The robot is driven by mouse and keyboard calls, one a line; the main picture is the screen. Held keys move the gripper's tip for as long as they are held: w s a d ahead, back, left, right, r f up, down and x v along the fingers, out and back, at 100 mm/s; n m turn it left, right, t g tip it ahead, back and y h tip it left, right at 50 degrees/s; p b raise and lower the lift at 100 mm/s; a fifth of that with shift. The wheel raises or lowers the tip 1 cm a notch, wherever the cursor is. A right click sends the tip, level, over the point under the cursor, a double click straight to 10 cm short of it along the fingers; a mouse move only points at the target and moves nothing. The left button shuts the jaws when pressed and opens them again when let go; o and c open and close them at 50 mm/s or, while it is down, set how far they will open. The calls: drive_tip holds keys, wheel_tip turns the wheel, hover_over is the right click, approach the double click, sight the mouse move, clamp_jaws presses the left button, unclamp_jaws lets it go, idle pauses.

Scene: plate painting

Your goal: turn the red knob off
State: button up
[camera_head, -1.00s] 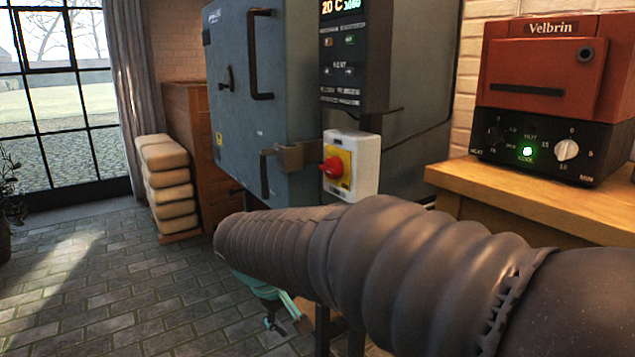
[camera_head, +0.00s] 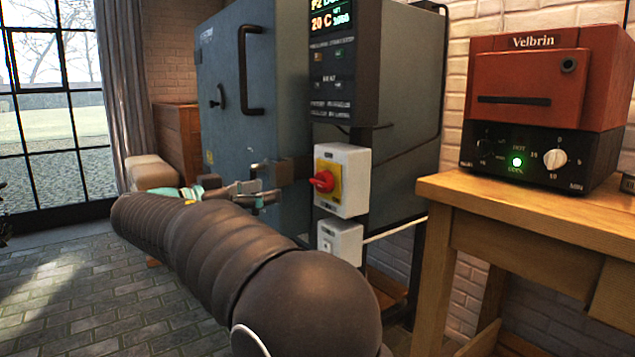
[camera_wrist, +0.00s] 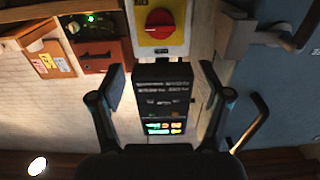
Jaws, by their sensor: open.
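The red knob (camera_head: 322,181) sits on a yellow plate on a white switch box (camera_head: 355,178) mounted on the front of the grey-blue kiln (camera_head: 260,90). In the wrist view the red knob (camera_wrist: 160,23) is at the top centre, beyond the fingertips, and the picture is upside down. My gripper (camera_head: 265,195) is left of the knob, at about its height, apart from it. In the wrist view my gripper (camera_wrist: 162,78) has its two fingers wide apart with nothing between them. The knob's exact setting is hard to read.
A second white box (camera_head: 340,243) is below the switch box. The kiln's control panel (camera_head: 343,70) is above it. A latch bracket (camera_head: 285,172) juts out by the gripper. A wooden table (camera_head: 500,210) with a red Velbrin oven (camera_head: 540,80) stands right.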

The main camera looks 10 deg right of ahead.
sight(318, 181)
drive_tip(key=x, duration=1.3)
drive_tip(key=shift+w+d, duration=0.15)
drive_tip(key=shift+d, duration=0.2)
drive_tip(key=c, duration=1.1)
